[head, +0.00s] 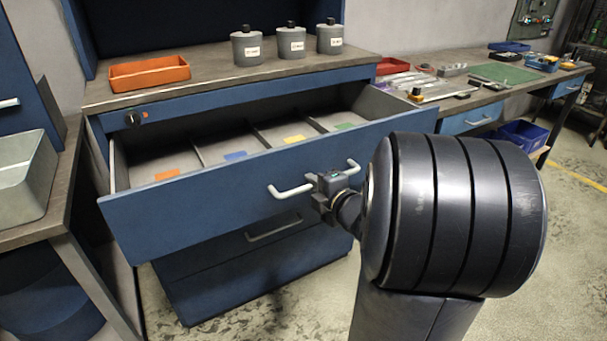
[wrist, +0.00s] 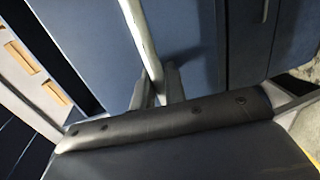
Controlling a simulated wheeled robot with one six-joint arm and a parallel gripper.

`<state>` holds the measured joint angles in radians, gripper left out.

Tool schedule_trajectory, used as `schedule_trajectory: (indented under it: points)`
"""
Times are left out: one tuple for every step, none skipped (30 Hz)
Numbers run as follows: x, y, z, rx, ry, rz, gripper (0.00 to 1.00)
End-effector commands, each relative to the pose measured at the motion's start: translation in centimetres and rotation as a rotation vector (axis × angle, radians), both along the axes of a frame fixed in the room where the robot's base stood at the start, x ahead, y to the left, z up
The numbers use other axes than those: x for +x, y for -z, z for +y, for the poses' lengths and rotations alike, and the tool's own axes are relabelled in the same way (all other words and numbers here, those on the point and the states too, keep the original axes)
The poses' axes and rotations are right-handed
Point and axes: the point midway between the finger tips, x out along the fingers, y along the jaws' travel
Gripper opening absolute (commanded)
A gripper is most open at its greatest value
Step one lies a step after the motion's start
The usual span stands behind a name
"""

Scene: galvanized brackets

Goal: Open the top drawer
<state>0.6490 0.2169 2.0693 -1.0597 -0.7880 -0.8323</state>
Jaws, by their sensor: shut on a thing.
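The top drawer (head: 230,199) of the blue cabinet is pulled well out in the head view. Its inside shows dividers and several coloured labels. Its front carries a pale bar handle (head: 291,190). My gripper (head: 321,190) is at the middle of this handle and hides part of it. In the wrist view the handle (wrist: 140,38) runs down between the fingers of my gripper (wrist: 157,84), which are shut on it. The drawer front fills much of the wrist view behind the handle.
A lower drawer with its own handle (head: 273,228) is beneath the open one. An orange tray (head: 149,73) and three grey canisters (head: 291,42) stand on the cabinet top. A workbench (head: 470,97) is at the right, a grey bin (head: 24,178) at the left. Floor is clear in front.

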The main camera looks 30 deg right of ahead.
Motion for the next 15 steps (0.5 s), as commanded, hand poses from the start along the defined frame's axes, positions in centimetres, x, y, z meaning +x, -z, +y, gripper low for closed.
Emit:
schedule_trajectory:
  points:
    - [-0.6,0.0,-0.1,0.0,0.002,0.001,0.0]
    - [-0.9,0.0,-0.1,0.0,0.002,0.001,0.0]
    - [-1.2,0.0,-0.1,0.0,0.002,0.001,0.0]
    - [-1.4,0.0,-0.1,0.0,0.001,0.001,0.0]
    - [-1.5,0.0,-0.1,0.0,0.001,0.001,0.0]
    - [-1.7,0.0,-0.1,0.0,0.0,0.001,0.0]
    - [-1.8,0.0,-0.1,0.0,0.0,0.001,0.0]
    - [-1.8,0.0,-0.1,0.0,-0.001,0.001,0.0]
    - [-1.9,0.0,-0.1,0.0,-0.001,0.001,0.0]
    - [-1.9,0.0,0.0,0.0,-0.001,0.001,0.0]
    - [-1.9,0.0,0.0,0.0,-0.001,0.001,0.0]
    - [-1.9,0.0,0.0,0.0,-0.001,0.001,0.0]
    - [-1.9,0.0,0.0,0.0,-0.002,0.001,0.0]
    - [-1.9,0.0,0.0,0.0,-0.001,0.001,0.0]
    - [-1.9,0.0,0.0,0.0,-0.002,0.001,0.0]
